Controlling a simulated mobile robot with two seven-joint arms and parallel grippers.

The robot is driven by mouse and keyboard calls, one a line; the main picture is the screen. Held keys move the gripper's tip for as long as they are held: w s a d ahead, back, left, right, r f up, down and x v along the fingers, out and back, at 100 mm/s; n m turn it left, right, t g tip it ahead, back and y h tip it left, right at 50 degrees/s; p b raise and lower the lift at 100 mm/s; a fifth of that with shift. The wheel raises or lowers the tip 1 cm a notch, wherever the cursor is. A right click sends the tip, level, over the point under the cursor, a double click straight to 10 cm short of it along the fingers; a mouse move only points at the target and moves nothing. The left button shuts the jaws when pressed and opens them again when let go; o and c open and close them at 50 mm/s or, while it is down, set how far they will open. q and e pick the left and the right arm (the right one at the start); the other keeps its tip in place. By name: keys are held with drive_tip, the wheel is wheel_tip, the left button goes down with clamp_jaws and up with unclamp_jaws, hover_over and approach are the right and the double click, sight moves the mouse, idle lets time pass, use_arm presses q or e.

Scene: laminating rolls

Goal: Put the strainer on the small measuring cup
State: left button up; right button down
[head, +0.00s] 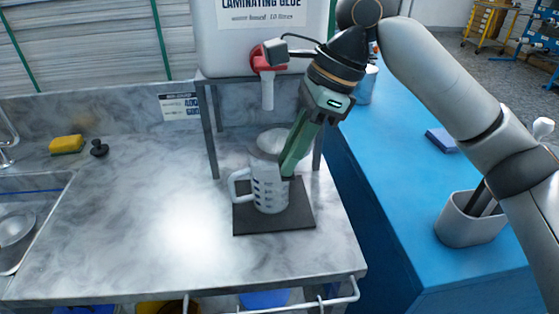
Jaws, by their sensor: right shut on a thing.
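A pale round piece, which looks like the strainer (271,142), shows at the cup's top, just left of my right gripper. My right gripper (287,174) points down at the cup's right side. Its green fingers look shut on the strainer, but they hide the grip. I cannot tell if the strainer rests on the rim. My left gripper is out of view.
A white glue tank (228,45) with a red tap (264,62) stands on grey legs behind the cup. A yellow sponge (67,145) and a black knob (99,148) lie near the sink (45,208). The marble counter left of the mat is clear.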

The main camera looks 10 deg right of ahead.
drive_tip(key=shift+a+f, duration=0.8)
drive_tip(key=shift+a, duration=0.05)
drive_tip(key=shift+f, duration=0.4)
drive_tip(key=c, duration=1.3)
unclamp_jaws()
drive_tip(key=shift+f, duration=0.1)
drive_tip(key=o, duration=0.5)
